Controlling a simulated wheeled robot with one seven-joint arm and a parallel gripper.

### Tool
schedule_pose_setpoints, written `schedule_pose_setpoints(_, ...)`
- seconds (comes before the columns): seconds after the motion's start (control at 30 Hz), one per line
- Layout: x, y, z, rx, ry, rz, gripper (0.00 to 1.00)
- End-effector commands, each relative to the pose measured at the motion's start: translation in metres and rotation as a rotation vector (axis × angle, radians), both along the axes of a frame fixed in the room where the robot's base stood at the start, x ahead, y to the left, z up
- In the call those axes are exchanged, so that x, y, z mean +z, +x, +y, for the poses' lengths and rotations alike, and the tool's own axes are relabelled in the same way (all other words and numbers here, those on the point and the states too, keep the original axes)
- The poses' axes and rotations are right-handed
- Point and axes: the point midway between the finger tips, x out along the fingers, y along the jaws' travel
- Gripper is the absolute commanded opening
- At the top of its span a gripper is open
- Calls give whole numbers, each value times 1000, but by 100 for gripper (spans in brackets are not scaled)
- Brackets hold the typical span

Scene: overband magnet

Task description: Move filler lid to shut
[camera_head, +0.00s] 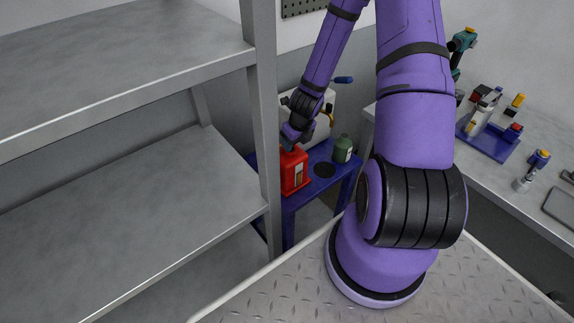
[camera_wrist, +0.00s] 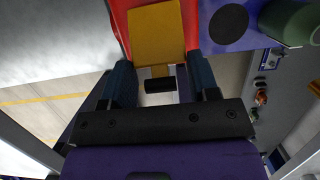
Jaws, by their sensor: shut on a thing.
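The red can (camera_head: 291,175) stands upright on the blue table beyond the shelf. Its red body also shows at the top of the wrist view (camera_wrist: 119,22). A yellow flat plate (camera_wrist: 157,36), which looks like the filler lid, lies between the red sides, with a small black piece (camera_wrist: 159,85) just below it. My gripper (camera_head: 288,143) is at the top of the can. In the wrist view its two dark blue fingers (camera_wrist: 159,64) flank the lower end of the plate, shut on it. The lid's angle and the opening under it cannot be made out.
A green bottle (camera_head: 343,150) and a dark round disc (camera_head: 324,170) are on the blue table (camera_head: 318,187), right of the can. A grey shelf (camera_head: 130,200) with an upright post stands close on the left. A workbench (camera_head: 500,197) with small items is on the right.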

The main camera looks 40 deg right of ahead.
Motion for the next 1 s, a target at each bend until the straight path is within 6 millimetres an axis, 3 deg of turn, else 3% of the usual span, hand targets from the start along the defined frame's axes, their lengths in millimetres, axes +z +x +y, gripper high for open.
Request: schedule_pose_setpoints(1.0,-19,-15,0,-3,4,8,17)
